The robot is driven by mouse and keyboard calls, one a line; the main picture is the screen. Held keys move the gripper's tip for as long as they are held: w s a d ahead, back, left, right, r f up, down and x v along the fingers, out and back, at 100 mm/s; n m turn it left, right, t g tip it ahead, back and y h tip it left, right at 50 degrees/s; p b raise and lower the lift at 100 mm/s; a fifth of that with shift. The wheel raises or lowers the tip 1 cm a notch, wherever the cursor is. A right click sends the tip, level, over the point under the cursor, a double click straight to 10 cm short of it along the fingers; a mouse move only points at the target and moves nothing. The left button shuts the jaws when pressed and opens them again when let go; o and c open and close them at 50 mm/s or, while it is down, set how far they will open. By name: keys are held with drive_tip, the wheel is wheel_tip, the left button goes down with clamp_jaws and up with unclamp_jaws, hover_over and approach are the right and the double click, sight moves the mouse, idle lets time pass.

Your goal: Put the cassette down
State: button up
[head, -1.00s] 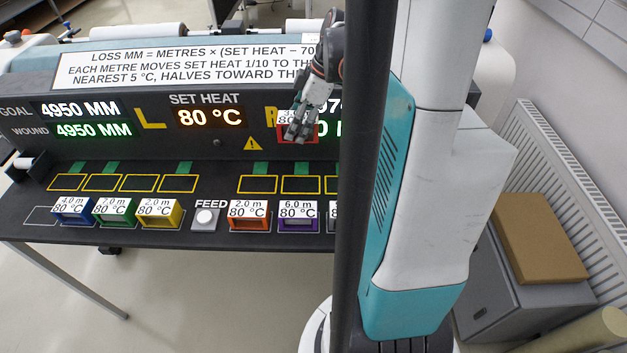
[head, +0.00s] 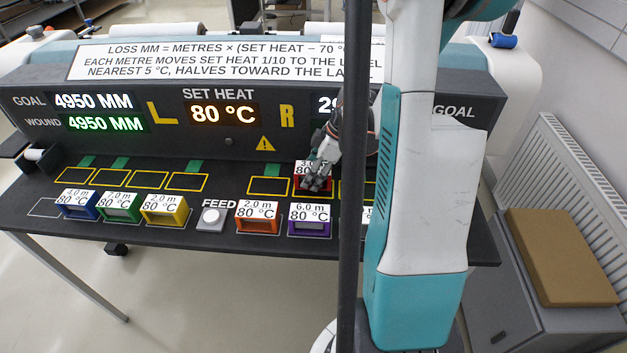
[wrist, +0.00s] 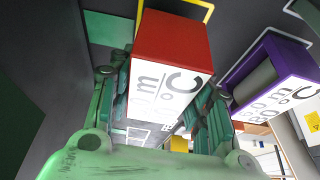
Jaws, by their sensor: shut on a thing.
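The red cassette (head: 299,183) with a white label is held in my gripper (head: 317,183). In the head view it is low over the yellow-outlined slots on the right side of the black bench, just right of an empty slot (head: 268,187). In the wrist view the red cassette (wrist: 172,38) lies between the green-tinted fingers of my gripper (wrist: 165,95). A yellow outline (wrist: 208,12) shows beyond its far end. I cannot tell whether the cassette touches the bench. My gripper hides part of it and the slot under it.
Blue (head: 76,208), green (head: 121,209) and yellow (head: 164,212) cassettes stand at the front left, left of the FEED button (head: 211,218). Orange (head: 257,219) and purple (head: 309,222) cassettes stand to its right. The display panel (head: 228,140) rises behind. My arm column hides the bench's right part.

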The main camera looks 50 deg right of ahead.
wheel_tip(320, 180, down, 2)
drive_tip(key=shift+f, duration=0.1)
drive_tip(key=o, duration=0.7)
drive_tip(key=shift+b, duration=0.3)
drive_tip(key=o, duration=0.4)
drive_tip(key=p+v, duration=0.4)
drive_tip(key=v, duration=0.8)
